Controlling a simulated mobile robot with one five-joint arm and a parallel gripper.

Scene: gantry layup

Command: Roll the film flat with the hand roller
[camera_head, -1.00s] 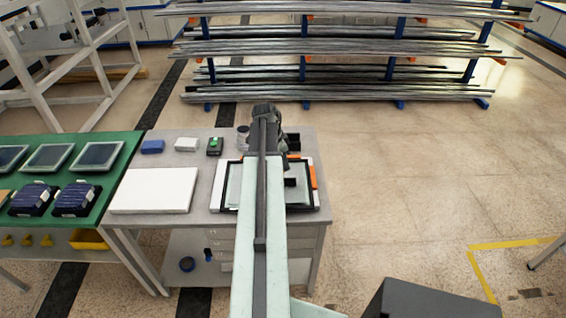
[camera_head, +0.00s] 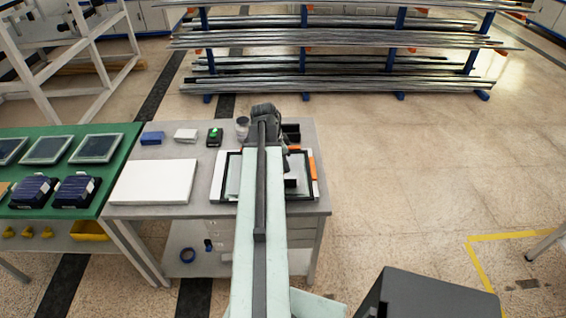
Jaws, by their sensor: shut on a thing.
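A dark-framed panel with a pale sheet, which looks like the film (camera_head: 232,180), lies on the grey table (camera_head: 206,140). My arm crosses over its middle and hides much of it. My gripper (camera_head: 266,118) is the dark end of the arm, above the table's far edge just beyond the frame. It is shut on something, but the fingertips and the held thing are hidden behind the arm. I cannot make out the hand roller clearly. A small black piece (camera_head: 291,183) shows right of my arm over the panel; I cannot tell what it belongs to.
A white slab (camera_head: 153,182) lies left of the panel. A blue box (camera_head: 152,138), a white box (camera_head: 186,135) and a green-topped device (camera_head: 214,137) stand behind it. A green bench (camera_head: 106,176) adjoins on the left. A bar rack (camera_head: 330,70) stands beyond; the right floor is open.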

